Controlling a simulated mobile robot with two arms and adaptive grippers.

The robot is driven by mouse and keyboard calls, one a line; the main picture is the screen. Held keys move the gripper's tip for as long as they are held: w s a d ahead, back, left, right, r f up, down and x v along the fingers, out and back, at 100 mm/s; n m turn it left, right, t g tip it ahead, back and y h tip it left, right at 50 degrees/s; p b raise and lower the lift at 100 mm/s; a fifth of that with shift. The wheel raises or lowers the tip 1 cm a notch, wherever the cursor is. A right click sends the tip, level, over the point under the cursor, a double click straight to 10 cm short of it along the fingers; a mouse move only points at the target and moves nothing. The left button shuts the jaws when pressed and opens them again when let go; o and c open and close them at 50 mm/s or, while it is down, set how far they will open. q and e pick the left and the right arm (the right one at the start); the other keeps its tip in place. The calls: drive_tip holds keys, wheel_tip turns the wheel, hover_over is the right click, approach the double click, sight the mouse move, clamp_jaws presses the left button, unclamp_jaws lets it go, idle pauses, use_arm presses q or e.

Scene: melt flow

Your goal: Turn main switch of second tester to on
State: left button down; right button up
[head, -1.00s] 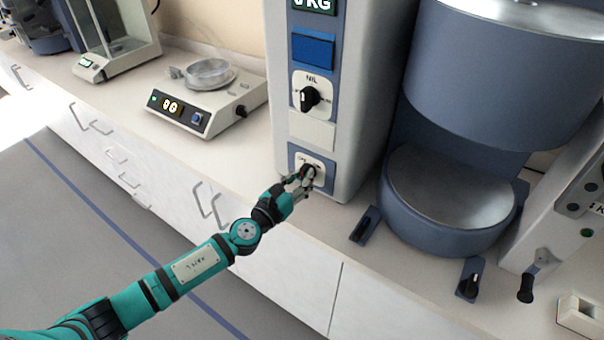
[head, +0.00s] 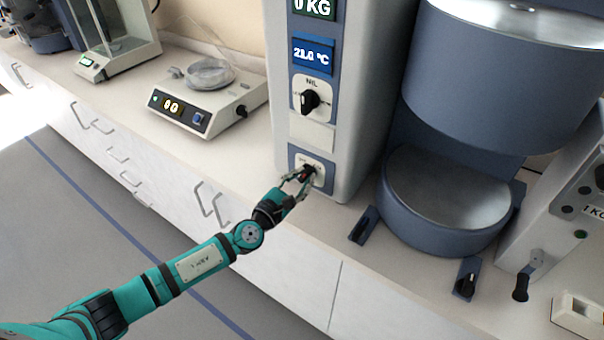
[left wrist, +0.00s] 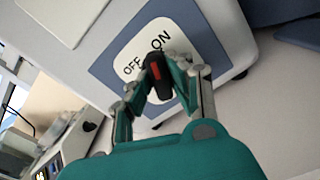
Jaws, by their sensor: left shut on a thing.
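The tester (head: 350,100) is a tall grey and blue cabinet on the counter. Its main switch (head: 307,173) is a black knob with a red mark, low on the front. My left gripper (head: 297,179) is shut on the knob, with one finger on each side. The upper display (head: 313,7) reads 0 KG and the blue display (head: 313,56) reads about 21.0 °C. My right gripper is not in view.
A NIL selector knob (head: 309,99) sits higher on the same front. A scale (head: 200,105) stands on the counter to the left.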

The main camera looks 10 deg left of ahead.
use_arm(q)
drive_tip(key=shift+m+p, duration=0.35)
drive_tip(key=shift+m, duration=1.05)
drive_tip(key=shift+p, duration=0.3)
drive_tip(key=c, duration=1.1)
unclamp_jaws()
drive_tip(key=shift+m, duration=0.3)
drive_tip(key=shift+c, duration=0.2)
